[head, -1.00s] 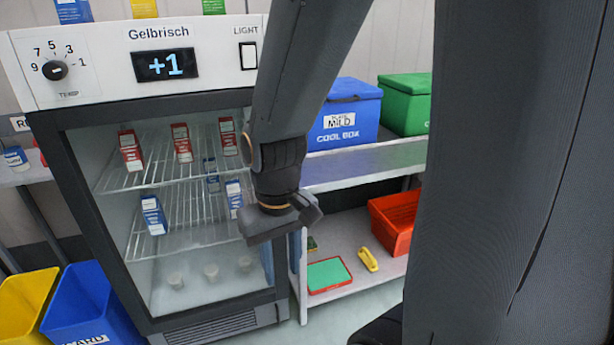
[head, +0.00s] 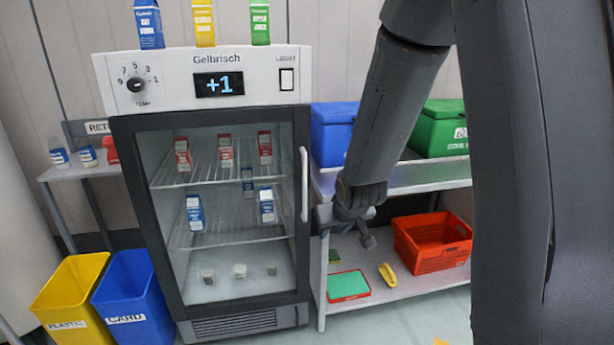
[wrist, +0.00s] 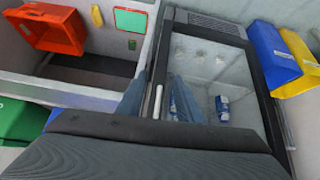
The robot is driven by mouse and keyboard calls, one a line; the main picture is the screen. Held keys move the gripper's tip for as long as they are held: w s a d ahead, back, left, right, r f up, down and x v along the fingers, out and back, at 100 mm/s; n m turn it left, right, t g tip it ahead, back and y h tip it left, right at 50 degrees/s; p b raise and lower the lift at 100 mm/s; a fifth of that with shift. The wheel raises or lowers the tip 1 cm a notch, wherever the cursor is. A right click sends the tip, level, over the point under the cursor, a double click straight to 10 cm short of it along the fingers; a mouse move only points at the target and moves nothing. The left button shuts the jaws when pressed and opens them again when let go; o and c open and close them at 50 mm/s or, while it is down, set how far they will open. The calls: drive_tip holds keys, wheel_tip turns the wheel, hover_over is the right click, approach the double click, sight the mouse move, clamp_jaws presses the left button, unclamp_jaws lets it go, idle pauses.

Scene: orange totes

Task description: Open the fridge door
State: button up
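The fridge (head: 245,325) stands upright with a dark-framed glass door (head: 235,180), which looks shut. A white vertical handle (head: 304,185) runs along the door's right edge. My gripper (head: 346,228) is right of the handle in the head view, in front of the shelf unit, with its fingers spread. In the wrist view the handle (wrist: 157,101) shows between the two bluish fingers of my gripper (wrist: 155,96). I see no contact with the handle, and its distance from the fingers is hard to judge. Cartons and small cups show behind the glass.
A shelf unit (head: 400,180) right of the fridge holds blue and green cool boxes (head: 440,128), an orange tote (head: 433,244) and a yellow item (head: 388,275). Yellow (head: 70,295) and blue bins (head: 133,300) stand left of the fridge. Cartons (head: 204,24) stand on top.

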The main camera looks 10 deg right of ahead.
sight(306, 177)
drive_tip(key=w+r+t+y, duration=0.1)
drive_tip(key=w+t, duration=0.2)
drive_tip(key=w, duration=0.5)
drive_tip(key=w+a+r+n+t+y+p, duration=0.1)
drive_tip(key=w+t, duration=0.3)
drive_tip(key=w, duration=0.5)
drive_tip(key=w+a+r+t+y+p, duration=0.1)
drive_tip(key=w+r+t, duration=0.1)
drive_tip(key=w, duration=0.6)
drive_tip(key=shift+w+a+n+t+y, duration=0.15)
drive_tip(key=shift+n+t+y, duration=0.15)
drive_tip(key=shift+t, duration=0.4)
clamp_jaws()
